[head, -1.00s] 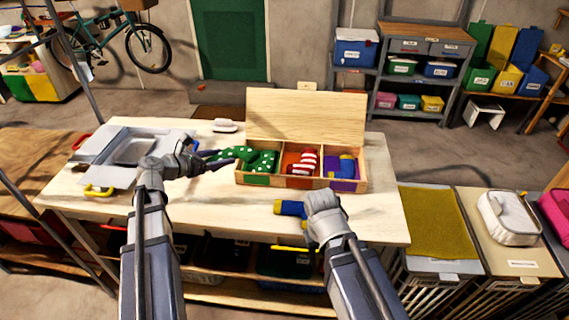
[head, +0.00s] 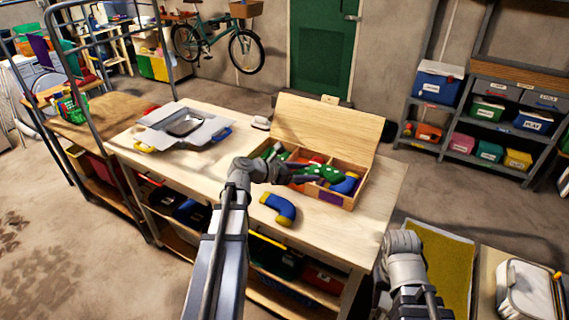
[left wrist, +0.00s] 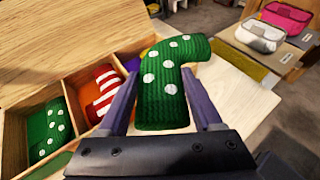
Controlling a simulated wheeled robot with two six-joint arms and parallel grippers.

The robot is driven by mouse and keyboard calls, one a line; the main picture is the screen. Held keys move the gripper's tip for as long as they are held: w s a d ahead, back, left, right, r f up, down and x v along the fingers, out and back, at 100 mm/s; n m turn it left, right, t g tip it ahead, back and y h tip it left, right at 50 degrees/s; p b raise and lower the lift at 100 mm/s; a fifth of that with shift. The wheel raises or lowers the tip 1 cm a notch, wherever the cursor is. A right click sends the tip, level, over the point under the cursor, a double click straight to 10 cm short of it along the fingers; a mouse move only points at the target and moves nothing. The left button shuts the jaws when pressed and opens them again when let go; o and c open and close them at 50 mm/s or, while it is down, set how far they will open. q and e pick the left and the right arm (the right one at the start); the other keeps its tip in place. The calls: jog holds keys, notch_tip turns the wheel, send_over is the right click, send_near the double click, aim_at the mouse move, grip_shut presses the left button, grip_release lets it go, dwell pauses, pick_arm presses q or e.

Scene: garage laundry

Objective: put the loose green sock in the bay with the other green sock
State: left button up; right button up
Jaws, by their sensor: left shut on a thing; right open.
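My left gripper (head: 308,174) is shut on a green sock with white dots (left wrist: 163,98); in the head view this sock (head: 328,172) is above the box's middle and right bays. The open-lidded wooden box (head: 364,168) has three bays. The left bay holds the other green dotted sock (left wrist: 46,130), the middle one a red-and-white striped sock (left wrist: 102,90), and the right one a blue-and-yellow sock (head: 346,184). My right gripper (head: 402,250) is open, near the table's right end; its fingers are largely hidden.
A loose blue-and-yellow sock (head: 280,207) lies on the table in front of the box. A grey case (head: 180,128) stands open at the table's left. The box's raised lid (head: 325,127) stands behind the bays. Bare tabletop (head: 150,172) lies left of my left arm.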

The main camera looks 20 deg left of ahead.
pick_arm(q)
jog(key=shift+w+a, duration=0.1)
jog(key=shift+w, duration=0.15)
jog(key=w+a+r+n+t+y+p, duration=0.1)
jog(key=w+a+n+y, duration=0.1)
jog(key=w+a, duration=0.45)
jog(key=w+a+n+t+y, duration=0.1)
jog(key=w+a+n+y, duration=0.2)
jog(key=a, duration=0.6)
jog(key=w+a+r+n+t+y+p, duration=0.1)
jog(key=w+a+n+y, duration=0.1)
jog(key=w+a, duration=0.45)
jog(key=f+b, duration=0.3)
jog(key=s+a+f+b, duration=0.1)
jog(key=f+b, duration=0.6)
jog(key=shift+s+a, duration=0.25)
jog(key=shift+f, duration=0.1)
jog(key=shift+f+b, duration=0.6)
jog(key=shift+b, duration=0.1)
jog(key=o, duration=1.4)
jog(key=shift+r, duration=0.1)
jog(key=shift+c, duration=0.2)
